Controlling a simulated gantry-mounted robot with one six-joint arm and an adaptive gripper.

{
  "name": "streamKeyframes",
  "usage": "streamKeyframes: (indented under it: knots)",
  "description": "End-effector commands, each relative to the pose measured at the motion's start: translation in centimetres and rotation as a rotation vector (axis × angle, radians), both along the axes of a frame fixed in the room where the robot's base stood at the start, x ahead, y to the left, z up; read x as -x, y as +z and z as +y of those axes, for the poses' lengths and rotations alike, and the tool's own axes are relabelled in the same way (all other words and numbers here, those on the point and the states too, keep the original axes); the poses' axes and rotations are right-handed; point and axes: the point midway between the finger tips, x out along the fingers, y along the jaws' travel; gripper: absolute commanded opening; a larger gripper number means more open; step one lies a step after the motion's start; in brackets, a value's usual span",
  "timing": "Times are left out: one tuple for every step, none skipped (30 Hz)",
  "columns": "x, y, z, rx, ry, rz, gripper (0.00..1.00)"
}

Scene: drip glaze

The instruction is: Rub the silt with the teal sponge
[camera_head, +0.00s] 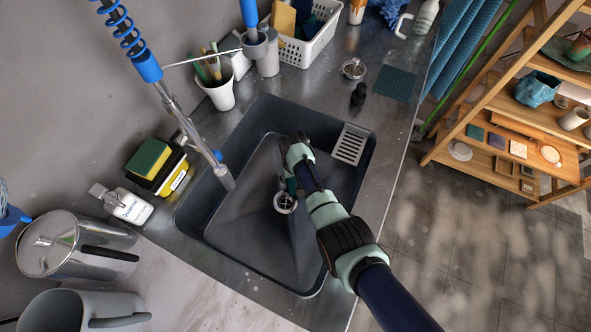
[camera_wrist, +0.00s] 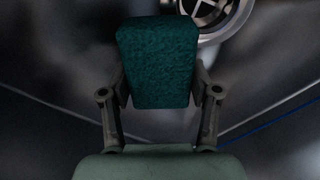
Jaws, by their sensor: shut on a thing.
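My gripper (camera_wrist: 160,90) is shut on the teal sponge (camera_wrist: 158,58), with one finger on each side of it in the wrist view. In the head view my gripper (camera_head: 291,178) reaches down into the dark sink (camera_head: 240,240), beside the drain (camera_head: 285,203). The sponge is mostly hidden behind my gripper there. The metal drain also shows in the wrist view (camera_wrist: 215,15), just past the sponge's top right edge. I cannot make out a distinct patch of silt on the dark basin. I cannot tell whether the sponge touches the basin.
The faucet spout (camera_head: 222,178) hangs over the sink's left side. A slotted caddy (camera_head: 350,144) sits at the basin's right corner. A white cup of brushes (camera_head: 219,93) stands behind the sink.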

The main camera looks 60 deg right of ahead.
Motion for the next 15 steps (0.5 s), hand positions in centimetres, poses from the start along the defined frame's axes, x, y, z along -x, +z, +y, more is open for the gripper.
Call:
streamKeyframes:
  knots:
    - [-0.1,1.7,-0.1,0.005,0.001,-0.005,0.29]
    - [-0.1,1.9,0.0,0.004,0.001,-0.003,0.29]
    - [-0.2,2.3,0.0,0.004,0.002,-0.003,0.29]
    - [-0.2,2.6,0.0,0.004,0.003,-0.003,0.29]
    - [-0.2,2.9,0.0,0.004,0.004,-0.003,0.29]
    - [-0.3,3.3,0.1,0.004,0.005,-0.003,0.29]
    - [-0.3,3.6,0.1,0.004,0.006,-0.003,0.29]
    - [-0.3,3.9,0.1,0.004,0.006,-0.003,0.29]
    - [-0.3,4.3,0.2,0.004,0.007,-0.003,0.29]
    - [-0.4,4.6,0.2,0.004,0.008,-0.003,0.29]
    - [-0.4,4.9,0.2,0.004,0.009,-0.003,0.29]
    - [-0.4,5.3,0.2,0.005,0.010,-0.004,0.29]
    - [-0.5,5.6,0.3,0.005,0.011,-0.004,0.29]
    - [-0.5,5.9,0.3,0.005,0.011,-0.004,0.29]
    - [-0.5,6.3,0.3,0.005,0.012,-0.004,0.29]
